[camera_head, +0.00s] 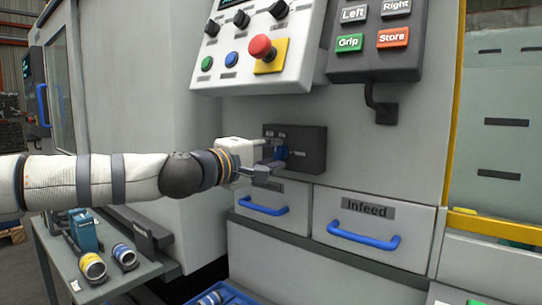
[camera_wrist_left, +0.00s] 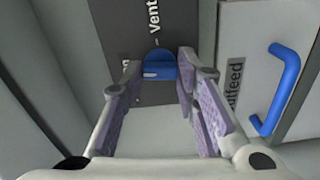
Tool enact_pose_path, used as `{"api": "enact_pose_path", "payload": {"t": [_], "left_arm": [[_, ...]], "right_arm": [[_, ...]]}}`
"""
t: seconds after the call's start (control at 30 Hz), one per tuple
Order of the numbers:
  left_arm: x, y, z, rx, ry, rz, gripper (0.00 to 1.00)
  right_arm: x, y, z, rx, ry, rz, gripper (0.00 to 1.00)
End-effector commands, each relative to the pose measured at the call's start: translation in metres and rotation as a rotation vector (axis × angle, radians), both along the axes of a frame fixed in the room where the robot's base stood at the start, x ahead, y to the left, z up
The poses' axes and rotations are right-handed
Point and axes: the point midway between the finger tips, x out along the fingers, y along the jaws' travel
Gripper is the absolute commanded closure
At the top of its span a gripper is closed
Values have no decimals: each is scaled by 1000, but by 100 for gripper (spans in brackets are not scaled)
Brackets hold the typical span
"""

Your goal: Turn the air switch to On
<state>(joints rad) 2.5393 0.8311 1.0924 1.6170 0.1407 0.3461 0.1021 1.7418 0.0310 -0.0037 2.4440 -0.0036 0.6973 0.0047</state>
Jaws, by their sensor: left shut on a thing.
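The air switch is a dark grey box (camera_head: 311,150) on the machine's front, with a blue knob (camera_head: 281,152) and small white labels. One label reads "Vent" in the left wrist view. My left gripper (camera_head: 274,160) reaches in from the left and is shut on the blue knob. In the left wrist view the knob (camera_wrist_left: 160,66) sits between the two fingertips (camera_wrist_left: 158,72). Another label there is partly hidden by a finger. I cannot tell clearly which label the knob points to. My right gripper is not in view.
Below the switch are two drawers with blue handles; the right one, labelled Infeed (camera_head: 366,209), is shut. Above hangs a control panel (camera_head: 262,45) with a red emergency button (camera_head: 262,47). A side table (camera_head: 110,270) with tools stands at lower left.

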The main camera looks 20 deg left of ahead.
Motion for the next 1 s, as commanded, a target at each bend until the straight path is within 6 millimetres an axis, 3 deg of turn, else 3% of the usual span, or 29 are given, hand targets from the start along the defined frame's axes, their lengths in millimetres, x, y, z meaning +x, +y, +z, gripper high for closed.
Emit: {"api": "enact_pose_path", "payload": {"t": [0.3, 0.87, 0.9, 0.97, 1.0], "left_arm": [[0, -1, -1, -105, 41, -2, 100], [0, -1, -1, -130, 49, -2, 100], [0, -1, -1, -130, 49, -2, 65], [0, -1, -1, -129, 49, -2, 52], [0, -1, -1, -129, 48, -2, 52]], "right_arm": [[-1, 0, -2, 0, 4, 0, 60], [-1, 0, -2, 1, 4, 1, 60], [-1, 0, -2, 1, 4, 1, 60], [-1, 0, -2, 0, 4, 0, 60], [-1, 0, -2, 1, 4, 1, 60]]}}
